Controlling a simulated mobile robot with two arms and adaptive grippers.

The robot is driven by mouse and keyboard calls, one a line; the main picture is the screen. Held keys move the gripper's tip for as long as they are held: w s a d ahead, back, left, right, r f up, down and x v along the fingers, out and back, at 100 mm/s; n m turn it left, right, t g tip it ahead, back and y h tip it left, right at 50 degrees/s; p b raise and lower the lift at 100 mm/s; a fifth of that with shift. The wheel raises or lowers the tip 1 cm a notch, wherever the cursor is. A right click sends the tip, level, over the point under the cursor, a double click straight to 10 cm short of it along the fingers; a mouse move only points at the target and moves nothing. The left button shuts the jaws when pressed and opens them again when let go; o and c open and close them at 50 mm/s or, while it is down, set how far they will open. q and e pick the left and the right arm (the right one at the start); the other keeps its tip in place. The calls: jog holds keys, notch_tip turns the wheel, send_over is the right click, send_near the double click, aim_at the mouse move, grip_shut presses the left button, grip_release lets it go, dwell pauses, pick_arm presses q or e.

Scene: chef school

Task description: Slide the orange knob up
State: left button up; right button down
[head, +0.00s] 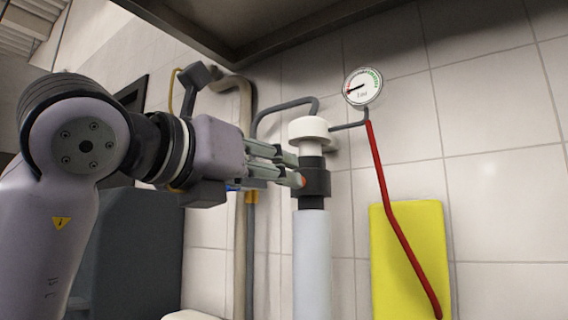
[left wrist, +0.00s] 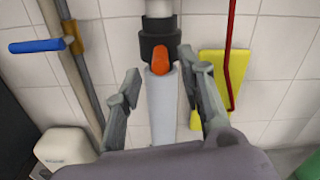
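The orange knob (left wrist: 160,62) sits on the front of a black collar (left wrist: 159,42) around a vertical white-grey pipe. In the head view the knob (head: 302,180) shows as a small orange spot by the fingertips, on the black collar (head: 316,176) under a white cap. My left gripper (left wrist: 157,82) is open, with one finger on each side of the pipe and the knob between and just beyond the tips. In the head view my left gripper (head: 297,169) reaches the collar from the left. I cannot tell whether the fingers touch it. My right gripper is not in view.
A blue-handled valve (left wrist: 38,46) and pipes (head: 246,230) are left. A dark hood (head: 240,25) hangs above. Tiled wall lies behind.

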pick_arm(q)
jog(key=shift+p+x, duration=0.5)
jog(key=shift+x, duration=1.45)
jog(key=shift+c, duration=0.3)
grip_shut()
jog(key=shift+r, duration=0.1)
